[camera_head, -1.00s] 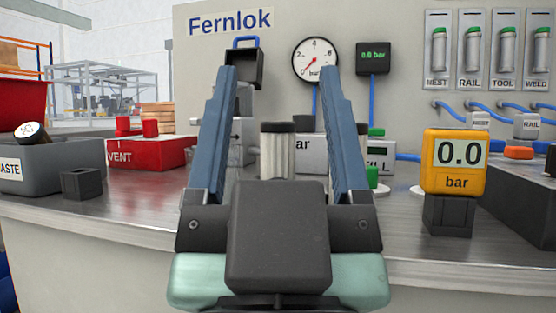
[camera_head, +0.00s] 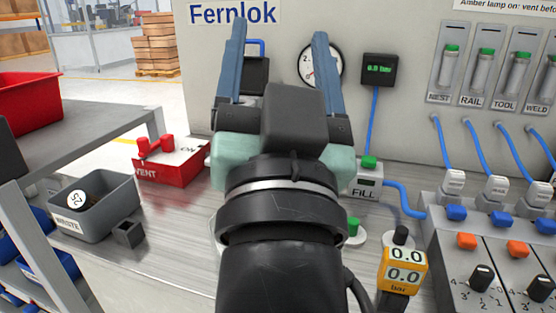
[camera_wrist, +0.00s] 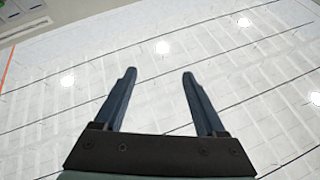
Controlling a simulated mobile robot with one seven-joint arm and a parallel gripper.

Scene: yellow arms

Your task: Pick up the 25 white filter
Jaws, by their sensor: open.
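My gripper (camera_head: 280,62) is open, its two blue fingers spread apart and pointing up in front of the back panel. Nothing is between the fingers in the wrist view (camera_wrist: 160,98). A round white-faced filter (camera_head: 76,199) with a dark body lies tilted in the grey WASTE bin (camera_head: 112,214) at the left; the mark on its face is too small to read. No upright white filter shows now; the bench behind my gripper and arm is hidden.
A red VENT box (camera_head: 172,165) and a small dark block (camera_head: 128,234) stand left of my arm. At the right are the FILL box (camera_head: 366,186), a yellow gauge (camera_head: 402,272) and a switch panel (camera_head: 470,283). Bare bench (camera_head: 180,245) lies left of my arm.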

